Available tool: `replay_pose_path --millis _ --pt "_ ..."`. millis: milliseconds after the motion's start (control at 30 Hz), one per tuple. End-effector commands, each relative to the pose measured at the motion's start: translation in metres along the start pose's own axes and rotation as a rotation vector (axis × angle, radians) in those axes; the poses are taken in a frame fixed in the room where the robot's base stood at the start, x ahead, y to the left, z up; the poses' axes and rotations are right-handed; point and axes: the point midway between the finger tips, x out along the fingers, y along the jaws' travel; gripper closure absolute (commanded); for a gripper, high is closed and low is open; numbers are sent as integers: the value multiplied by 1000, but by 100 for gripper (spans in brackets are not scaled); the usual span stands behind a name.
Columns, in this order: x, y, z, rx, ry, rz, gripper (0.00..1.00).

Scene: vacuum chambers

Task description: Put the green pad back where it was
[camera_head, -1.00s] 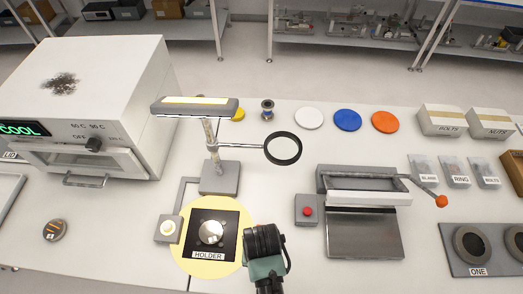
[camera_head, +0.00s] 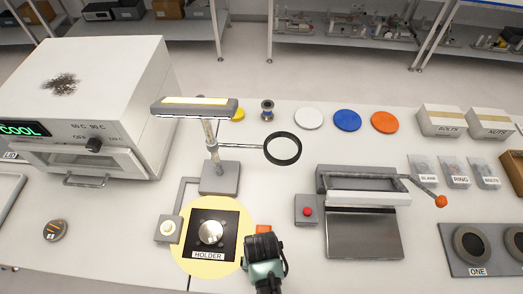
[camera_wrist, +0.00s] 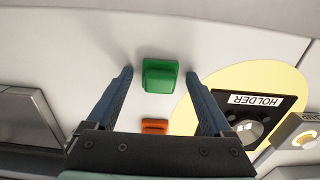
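The green pad (camera_wrist: 160,75) shows in the wrist view as a small green block lying on the white bench top, left of the yellow disc around the holder in that view. My gripper (camera_wrist: 160,82) is open, its two blue fingers apart on either side of the green pad and not visibly touching it. In the head view my gripper (camera_head: 264,262) is over the bench just right of the holder (camera_head: 211,233), and the green pad is hidden there. An orange-red block (camera_wrist: 155,126) lies close to the green pad; part of it shows in the head view (camera_head: 263,230).
A lamp with a magnifier ring (camera_head: 283,149) stands behind the holder. A red button box (camera_head: 307,210) and a grey lever device (camera_head: 363,225) are to the right. White, blue and orange discs (camera_head: 347,120) lie at the back. An oven (camera_head: 90,105) stands left.

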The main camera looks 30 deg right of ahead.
Motion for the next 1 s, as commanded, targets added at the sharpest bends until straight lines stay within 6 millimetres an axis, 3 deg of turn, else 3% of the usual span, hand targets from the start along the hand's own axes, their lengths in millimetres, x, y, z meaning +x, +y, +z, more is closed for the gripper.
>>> replay_pose_path --millis 367,800,1000 --pt "-12 0 0 0 2 -1 15" --pt "-95 0 -1 -1 4 -1 15" --pt "-118 0 -1 0 2 0 15"
